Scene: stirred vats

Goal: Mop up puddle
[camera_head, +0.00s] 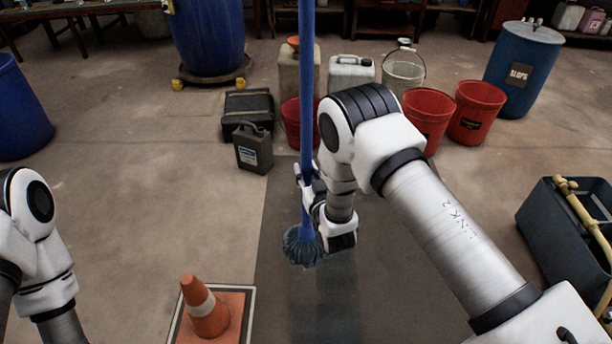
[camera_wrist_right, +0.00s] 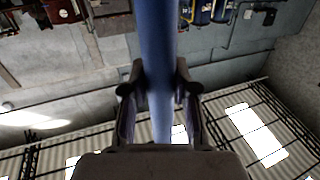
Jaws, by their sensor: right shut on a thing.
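A mop with a long blue handle (camera_head: 306,90) stands close to upright in the middle of the head view. Its grey-blue mop head (camera_head: 303,246) is low, near or on the dark floor strip; I cannot tell whether it touches. My right gripper (camera_head: 308,190) is shut on the handle a little above the mop head. The right wrist view shows the handle (camera_wrist_right: 158,60) between both fingers of that gripper (camera_wrist_right: 158,95). A darker, wet-looking patch (camera_head: 325,300) lies on the strip below the mop head. My left arm shows at the left edge, but its gripper is out of view.
An orange cone (camera_head: 205,308) stands left of the strip. A grey jerrycan (camera_head: 253,148), a black case (camera_head: 248,108) and red buckets (camera_head: 428,115) stand behind. A blue SLOPS drum (camera_head: 522,68) is at back right, and a dark mop bucket (camera_head: 565,235) at right.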

